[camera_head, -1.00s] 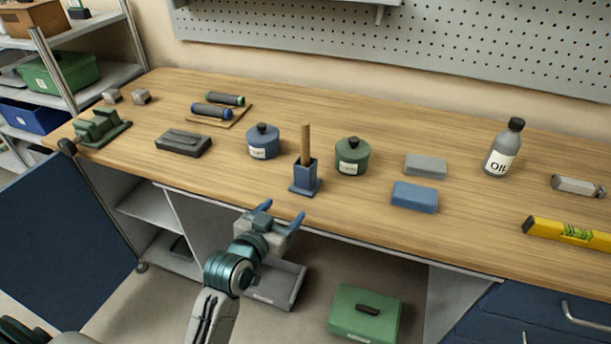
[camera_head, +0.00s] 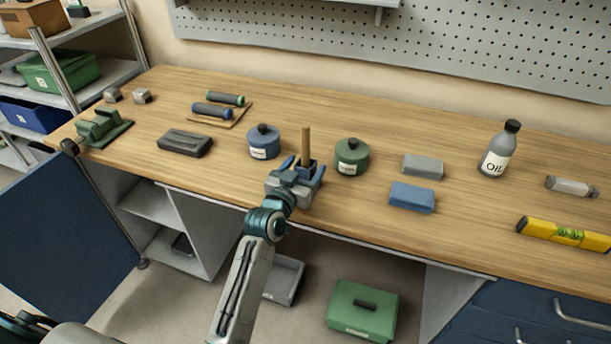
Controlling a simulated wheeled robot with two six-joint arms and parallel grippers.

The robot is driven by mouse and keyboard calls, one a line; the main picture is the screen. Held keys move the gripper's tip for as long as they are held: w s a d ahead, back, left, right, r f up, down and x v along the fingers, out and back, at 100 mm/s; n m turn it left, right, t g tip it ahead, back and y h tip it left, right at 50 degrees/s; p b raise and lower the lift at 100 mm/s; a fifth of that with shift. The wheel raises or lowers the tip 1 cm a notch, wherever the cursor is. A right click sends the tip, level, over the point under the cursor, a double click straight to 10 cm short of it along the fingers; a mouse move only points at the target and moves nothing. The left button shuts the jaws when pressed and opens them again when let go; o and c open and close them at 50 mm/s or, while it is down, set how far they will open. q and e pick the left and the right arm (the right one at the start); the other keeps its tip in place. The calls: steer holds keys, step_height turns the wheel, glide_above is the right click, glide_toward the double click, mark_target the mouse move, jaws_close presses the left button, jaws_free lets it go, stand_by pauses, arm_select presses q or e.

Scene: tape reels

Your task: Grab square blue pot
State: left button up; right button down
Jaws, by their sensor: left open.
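The square blue pot (camera_head: 308,166) stands upright near the front edge of the wooden workbench, with a wooden handle (camera_head: 306,143) rising from it. My left gripper (camera_head: 303,167) is open at the pot, its blue fingers to the left and right of it. The gripper body hides the pot's lower part and base. I cannot tell whether the fingers touch the pot. My right gripper is not in view.
A round blue pot (camera_head: 264,142) stands behind left and a round green pot (camera_head: 352,157) behind right. A blue block (camera_head: 412,198) and a grey block (camera_head: 423,166) lie to the right. An oil bottle (camera_head: 499,150) stands further right.

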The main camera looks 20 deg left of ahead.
arm_select(q)
steer(key=shift+w+d, duration=0.1)
steer(key=shift+w, duration=0.55)
steer(key=c, duration=1.3)
steer(key=shift+r, duration=0.15)
